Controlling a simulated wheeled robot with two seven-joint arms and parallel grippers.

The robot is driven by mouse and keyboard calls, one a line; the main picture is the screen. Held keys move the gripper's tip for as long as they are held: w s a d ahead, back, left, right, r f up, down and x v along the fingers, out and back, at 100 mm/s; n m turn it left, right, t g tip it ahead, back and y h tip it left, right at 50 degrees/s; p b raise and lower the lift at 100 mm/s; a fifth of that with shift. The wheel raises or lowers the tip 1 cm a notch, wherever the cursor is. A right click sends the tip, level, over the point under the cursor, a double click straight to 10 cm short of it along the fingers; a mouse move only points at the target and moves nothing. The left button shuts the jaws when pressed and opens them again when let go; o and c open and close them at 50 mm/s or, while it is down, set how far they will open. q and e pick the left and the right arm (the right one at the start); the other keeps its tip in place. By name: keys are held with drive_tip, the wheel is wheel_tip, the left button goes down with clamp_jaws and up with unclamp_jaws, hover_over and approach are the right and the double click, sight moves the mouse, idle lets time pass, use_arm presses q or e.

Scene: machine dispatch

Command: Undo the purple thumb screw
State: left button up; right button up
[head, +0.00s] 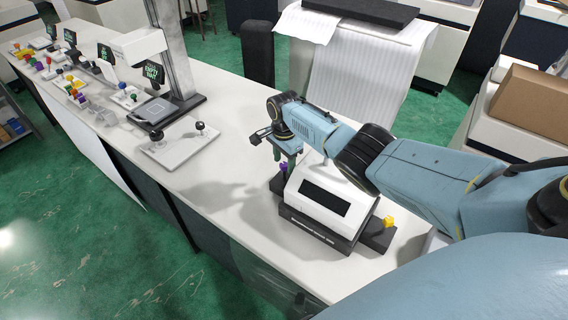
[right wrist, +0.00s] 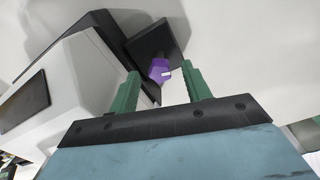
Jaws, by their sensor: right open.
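The purple thumb screw (head: 283,169) stands on a dark side ledge at the far left of a white machine (head: 335,181) with a black panel. In the right wrist view the purple thumb screw (right wrist: 159,70) shows between and beyond the fingertips, with a small white mark on it. My right gripper (head: 287,155) is above the screw, its green fingers pointing down. In the right wrist view my right gripper (right wrist: 161,81) is open, with a finger on each side of the screw's line and nothing held. Whether the fingers touch the screw cannot be told. My left gripper is not in view.
A yellow thumb screw (head: 388,221) stands on the machine's near right ledge. A white plate with two black knobs (head: 180,144) lies to the left. A stand with a column (head: 172,60) and several coloured knobs are further along the white bench (head: 225,215). Bare bench lies left of the machine.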

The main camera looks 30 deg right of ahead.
drive_tip(key=shift+f, duration=0.3)
drive_tip(key=c, duration=1)
